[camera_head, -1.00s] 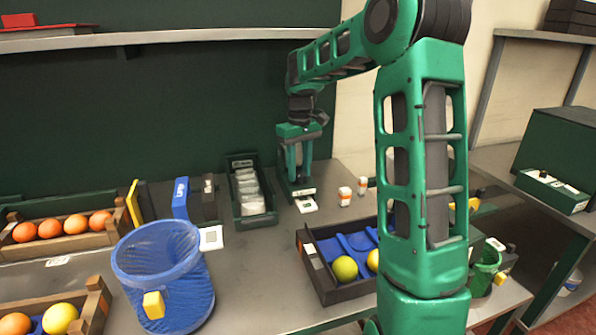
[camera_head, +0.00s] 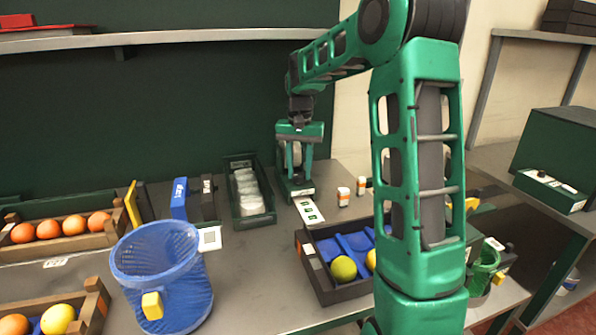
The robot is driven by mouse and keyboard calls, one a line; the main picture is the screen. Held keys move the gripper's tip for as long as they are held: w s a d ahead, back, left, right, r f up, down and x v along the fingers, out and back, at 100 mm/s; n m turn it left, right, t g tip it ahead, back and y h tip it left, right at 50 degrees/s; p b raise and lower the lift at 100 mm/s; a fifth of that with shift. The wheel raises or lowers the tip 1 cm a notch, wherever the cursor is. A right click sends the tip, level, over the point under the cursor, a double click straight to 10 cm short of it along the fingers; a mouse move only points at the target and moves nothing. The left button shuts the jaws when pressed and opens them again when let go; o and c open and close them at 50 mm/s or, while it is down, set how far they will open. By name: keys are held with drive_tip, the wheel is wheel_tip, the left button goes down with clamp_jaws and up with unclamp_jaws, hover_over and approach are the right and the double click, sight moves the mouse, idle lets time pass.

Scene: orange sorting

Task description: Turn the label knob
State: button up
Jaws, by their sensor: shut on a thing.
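My gripper (camera_head: 297,168) points down at the back of the bench, its two green fingers around the top of a small green device, the label printer (camera_head: 297,188). The knob between the fingertips is mostly hidden by them, and the fingers are shut on it.
Right of the printer stand small white-and-orange bottles (camera_head: 343,196). Left is a green bin (camera_head: 233,211) of pale round things. A black tray (camera_head: 328,290) with yellow fruit, a blue mesh basket (camera_head: 204,296) and orange crates (camera_head: 85,241) stand nearer.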

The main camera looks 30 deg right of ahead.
sight(299, 173)
drive_tip(key=shift+m, duration=0.4)
drive_tip(key=o, duration=1.1)
wheel_tip(299, 173, up, 8)
drive_tip(key=shift+w+f, duration=0.1)
drive_tip(key=shift+f, duration=0.15)
